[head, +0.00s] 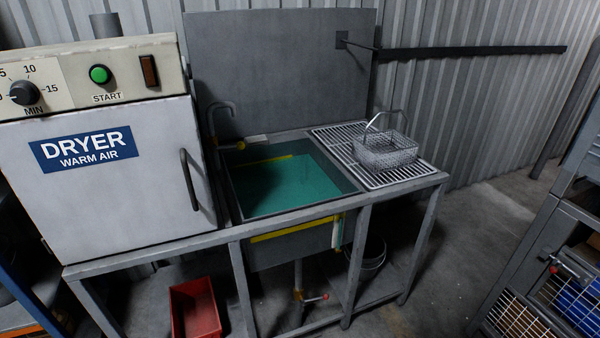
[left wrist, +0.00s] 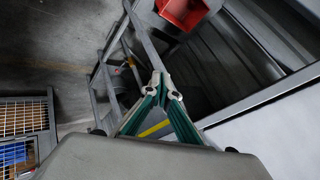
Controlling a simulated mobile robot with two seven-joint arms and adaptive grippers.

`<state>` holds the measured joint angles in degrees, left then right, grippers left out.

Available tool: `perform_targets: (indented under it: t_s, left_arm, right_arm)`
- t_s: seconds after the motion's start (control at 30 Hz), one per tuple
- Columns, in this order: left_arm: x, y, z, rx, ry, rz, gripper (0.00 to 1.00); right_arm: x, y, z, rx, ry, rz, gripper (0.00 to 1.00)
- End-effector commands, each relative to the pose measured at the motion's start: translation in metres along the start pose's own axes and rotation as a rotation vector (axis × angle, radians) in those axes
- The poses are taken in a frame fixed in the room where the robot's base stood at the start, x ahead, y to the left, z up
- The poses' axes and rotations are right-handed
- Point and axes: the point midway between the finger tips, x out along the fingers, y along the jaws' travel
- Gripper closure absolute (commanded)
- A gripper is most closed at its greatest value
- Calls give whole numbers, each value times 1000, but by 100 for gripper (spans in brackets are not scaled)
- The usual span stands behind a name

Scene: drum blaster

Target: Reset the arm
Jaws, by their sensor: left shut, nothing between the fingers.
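My left gripper (left wrist: 159,78) shows only in the left wrist view. Its two green-edged fingers meet at the tips with nothing between them. Metal frame legs and the floor show beyond the fingers. Neither arm shows in the head view, and my right gripper is in no view.
A dryer (head: 120,165) and a sink of green liquid (head: 285,185) share a metal bench. A wire basket (head: 386,152) sits on the draining rack (head: 345,135). A red bin (head: 195,308) and a bucket (head: 373,254) stand below. A caged rack (head: 560,270) is at right.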

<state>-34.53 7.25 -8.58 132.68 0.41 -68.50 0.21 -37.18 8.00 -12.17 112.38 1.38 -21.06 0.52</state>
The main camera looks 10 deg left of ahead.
Motion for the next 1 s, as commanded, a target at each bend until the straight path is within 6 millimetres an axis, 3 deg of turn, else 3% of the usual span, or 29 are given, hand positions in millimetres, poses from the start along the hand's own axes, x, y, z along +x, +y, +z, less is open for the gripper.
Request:
perform_targets:
  t_s: [0.3,0.43,0.63,1.0]
  left_arm:
    - [34,84,-15,-209,226,148,100]
    - [38,108,-18,-302,306,190,100]
    - [39,122,-20,-370,360,214,100]
    - [39,122,-20,-371,361,215,100]
  right_arm:
    - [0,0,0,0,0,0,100]
    - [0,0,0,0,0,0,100]
    - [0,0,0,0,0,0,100]
    - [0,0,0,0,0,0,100]
